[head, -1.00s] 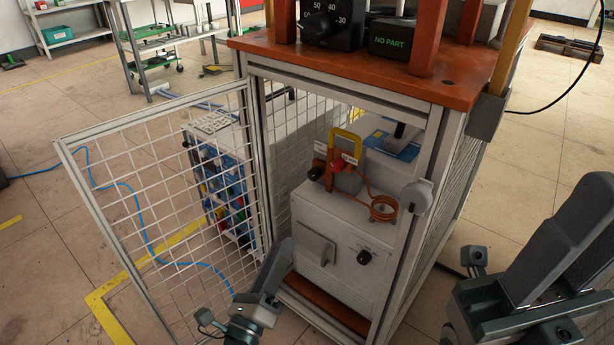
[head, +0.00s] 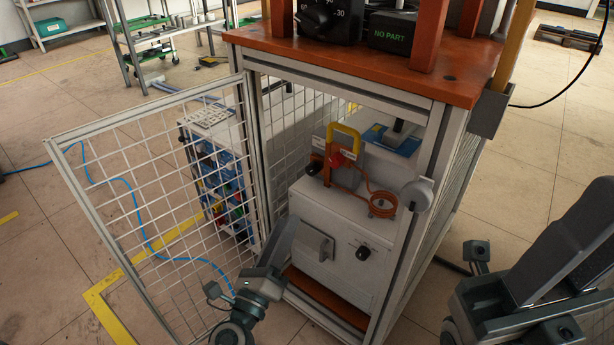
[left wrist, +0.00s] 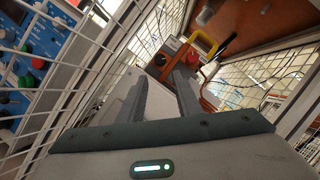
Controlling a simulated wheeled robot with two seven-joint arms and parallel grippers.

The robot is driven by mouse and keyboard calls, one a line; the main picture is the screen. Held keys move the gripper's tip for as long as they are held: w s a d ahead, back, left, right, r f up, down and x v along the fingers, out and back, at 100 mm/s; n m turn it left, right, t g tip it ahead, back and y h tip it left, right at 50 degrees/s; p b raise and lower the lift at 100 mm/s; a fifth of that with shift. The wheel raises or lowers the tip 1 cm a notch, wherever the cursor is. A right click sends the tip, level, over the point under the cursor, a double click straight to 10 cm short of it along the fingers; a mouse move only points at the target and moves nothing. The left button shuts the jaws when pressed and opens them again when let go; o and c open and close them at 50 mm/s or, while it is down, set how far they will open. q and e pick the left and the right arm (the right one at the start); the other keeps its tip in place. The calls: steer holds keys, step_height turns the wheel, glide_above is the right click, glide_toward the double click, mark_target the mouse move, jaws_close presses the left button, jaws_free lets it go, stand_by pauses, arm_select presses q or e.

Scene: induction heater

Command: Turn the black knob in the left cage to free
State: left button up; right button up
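In the head view, the white heater box (head: 322,215) stands inside the open cage. A small black knob (head: 362,253) sits on its front, right of a grey square plate (head: 313,243). Another small black part (head: 314,168) shows at the orange fixture on top. My left gripper (head: 286,232) is at the cage opening, left of the grey plate and apart from the front knob. In the left wrist view its two fingers (left wrist: 163,90) are spread with nothing between them. The front knob is not visible there. My right gripper (head: 575,230) is outside the cage at right; its finger gap is unclear.
The mesh door (head: 165,190) hangs open to the left. A cage post (head: 408,230) bounds the opening's right side. The orange tabletop (head: 350,68) is above. The orange fixture with a yellow handle (head: 343,135) and coiled cable (head: 382,204) stands on the box.

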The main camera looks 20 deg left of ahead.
mark_target(310, 173)
arm_select(q)
steer(key=x, duration=1.4)
steer(key=shift+w, duration=0.1)
steer(key=c, duration=0.8)
